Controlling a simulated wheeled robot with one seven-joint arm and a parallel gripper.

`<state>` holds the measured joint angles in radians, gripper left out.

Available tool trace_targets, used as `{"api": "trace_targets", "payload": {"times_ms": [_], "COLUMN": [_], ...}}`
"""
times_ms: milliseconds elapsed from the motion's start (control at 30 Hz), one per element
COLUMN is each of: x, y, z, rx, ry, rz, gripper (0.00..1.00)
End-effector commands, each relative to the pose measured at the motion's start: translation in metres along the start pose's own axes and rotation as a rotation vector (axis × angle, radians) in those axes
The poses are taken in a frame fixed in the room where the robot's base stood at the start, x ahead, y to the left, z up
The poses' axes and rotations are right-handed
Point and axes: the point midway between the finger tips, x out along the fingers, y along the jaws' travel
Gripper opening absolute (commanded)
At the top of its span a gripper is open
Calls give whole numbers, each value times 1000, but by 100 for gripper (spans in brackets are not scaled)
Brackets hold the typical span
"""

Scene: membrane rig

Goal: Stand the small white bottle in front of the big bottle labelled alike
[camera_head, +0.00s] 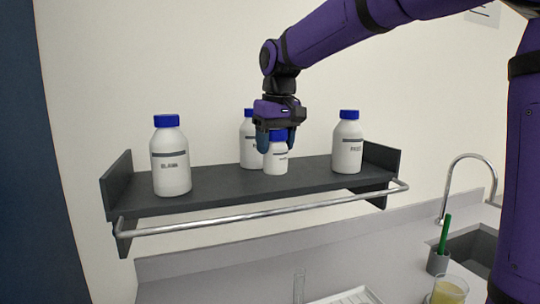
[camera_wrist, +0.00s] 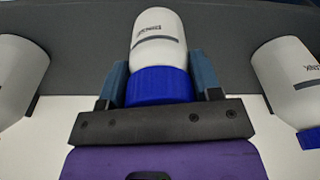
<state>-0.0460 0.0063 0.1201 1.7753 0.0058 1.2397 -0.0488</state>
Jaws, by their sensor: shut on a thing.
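My gripper (camera_head: 276,138) is shut on the blue cap of the small white bottle (camera_head: 275,162), seen upright in the head view. It is in front of the middle big bottle (camera_head: 247,150) and partly hides it, with that bottle's label mostly covered. The small bottle's base is at or just above the shelf; I cannot tell if it touches. Its label is too small to read surely. A big bottle (camera_head: 171,165) at left seems to read BLANK; another (camera_head: 347,148) at right seems to read FEED. The small bottle (camera_wrist: 157,38) also shows between the fingers in the wrist view.
The dark shelf (camera_head: 220,186) has raised end plates and a metal rail (camera_head: 270,212) along its front. Free shelf lies either side of the held bottle. Below are a counter, a sink with a tap (camera_head: 452,180), a green item in a holder (camera_head: 438,258) and a beaker (camera_head: 449,291).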

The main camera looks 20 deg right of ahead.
Motion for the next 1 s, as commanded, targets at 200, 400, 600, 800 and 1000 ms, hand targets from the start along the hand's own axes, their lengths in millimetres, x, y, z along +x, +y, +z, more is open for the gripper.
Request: {"api": "trace_targets", "payload": {"times_ms": [200,400,600,800,1000], "x": [9,11,27,47,47], "y": [15,20,22,22,22], "z": [-38,-49,-53,-51,-51], "rx": [1,1,1,1,1], "ry": [0,1,-2,0,1], "rz": [0,0,0,0,0], "gripper": [27,27,27,27,27]}}
